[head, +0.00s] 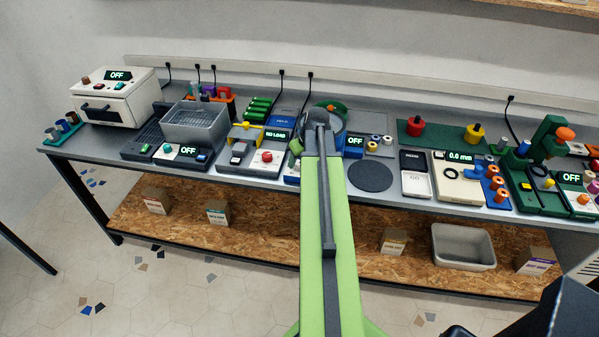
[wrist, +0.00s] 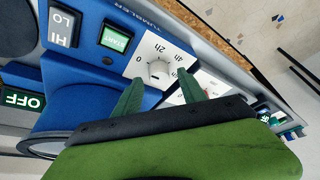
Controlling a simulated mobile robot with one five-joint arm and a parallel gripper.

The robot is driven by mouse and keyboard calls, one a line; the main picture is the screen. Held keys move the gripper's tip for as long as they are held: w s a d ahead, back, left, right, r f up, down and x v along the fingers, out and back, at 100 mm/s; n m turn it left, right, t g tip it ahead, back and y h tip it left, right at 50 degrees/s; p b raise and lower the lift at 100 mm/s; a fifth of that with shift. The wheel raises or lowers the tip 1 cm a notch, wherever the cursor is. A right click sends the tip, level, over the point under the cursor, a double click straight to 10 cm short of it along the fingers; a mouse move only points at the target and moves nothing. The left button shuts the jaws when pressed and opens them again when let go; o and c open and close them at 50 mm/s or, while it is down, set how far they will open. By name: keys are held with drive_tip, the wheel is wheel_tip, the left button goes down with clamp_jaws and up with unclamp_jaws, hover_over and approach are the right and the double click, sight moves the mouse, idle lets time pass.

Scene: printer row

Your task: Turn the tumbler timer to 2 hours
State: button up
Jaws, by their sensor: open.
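The tumbler timer (wrist: 158,72) is a small pale round knob on a white dial plate marked 0, 2h and 4h, on the blue tumbler body (wrist: 62,88). Its pointer is too small to read surely. My gripper (wrist: 160,88) is open, its two green fingers on either side of the knob, with their tips close to the dial. I cannot tell whether they touch the knob. The tumbler's display (wrist: 22,98) reads OFF. In the head view my arm hides the timer, and only parts of the tumbler (head: 355,143) show around it.
On the tumbler panel, a HI/LO switch (wrist: 64,25) and a green START button (wrist: 115,38) sit left of the dial. In the head view, a red-buttoned station (head: 267,157) stands left and a dark round pad (head: 370,176) right. The bench is crowded.

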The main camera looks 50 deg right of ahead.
drive_tip(key=shift+w+f, duration=0.25)
drive_tip(key=shift+f, duration=0.4)
drive_tip(key=shift+r, duration=0.1)
